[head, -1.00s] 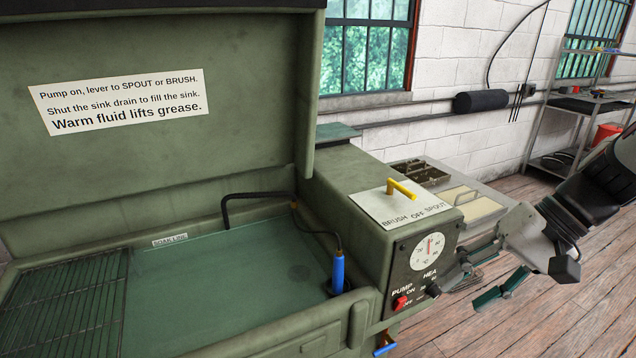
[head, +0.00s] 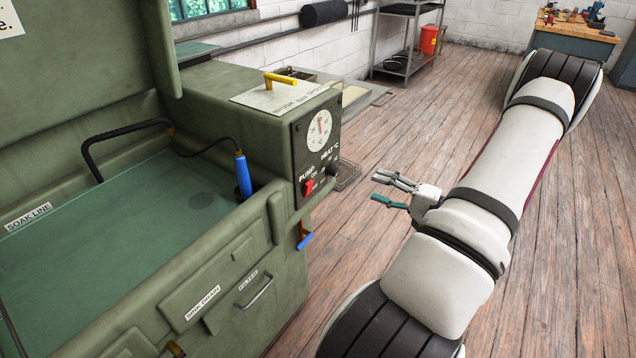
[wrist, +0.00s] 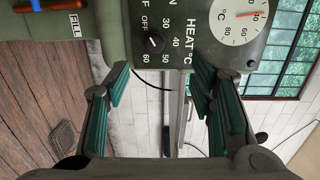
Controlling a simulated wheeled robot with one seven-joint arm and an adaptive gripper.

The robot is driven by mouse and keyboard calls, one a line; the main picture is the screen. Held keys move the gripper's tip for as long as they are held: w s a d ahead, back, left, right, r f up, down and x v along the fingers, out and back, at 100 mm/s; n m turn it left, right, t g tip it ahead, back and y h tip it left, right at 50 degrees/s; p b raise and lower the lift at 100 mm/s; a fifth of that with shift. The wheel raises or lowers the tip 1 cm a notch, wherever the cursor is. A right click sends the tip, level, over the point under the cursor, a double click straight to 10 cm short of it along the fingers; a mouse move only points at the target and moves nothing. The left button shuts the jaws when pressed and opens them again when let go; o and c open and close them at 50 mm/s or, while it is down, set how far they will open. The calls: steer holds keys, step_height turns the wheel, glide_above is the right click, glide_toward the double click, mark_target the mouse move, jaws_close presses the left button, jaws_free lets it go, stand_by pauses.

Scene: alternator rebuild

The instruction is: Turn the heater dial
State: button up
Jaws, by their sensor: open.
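The heater dial is a small black knob (head: 332,171) on the dark control panel of the green parts washer. In the wrist view the heater dial (wrist: 155,43) sits beside "HEAT °C", with OFF, 30, 40, 50 and 60 around it; its white mark appears to point toward OFF. My gripper (head: 378,187) is open and empty, out to the right of the panel and apart from it. In the wrist view its teal-padded fingers (wrist: 163,85) are spread, with the dial ahead between their lines. Nothing covers the dial.
A round gauge (head: 319,131) with a red needle is above the dial, and a red pump switch (head: 308,187) left of it. A yellow lever (head: 281,80) is on top. The wooden floor (head: 400,290) between washer and arm is clear.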

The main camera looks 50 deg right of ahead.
mark_target(338, 172)
steer(key=shift+h, duration=0.4)
steer(key=w, duration=0.8)
steer(key=w+f, duration=0.1)
steer(key=w, duration=0.4)
steer(key=shift+a, duration=0.4)
steer(key=shift+c, duration=0.2)
steer(key=c, duration=1.1)
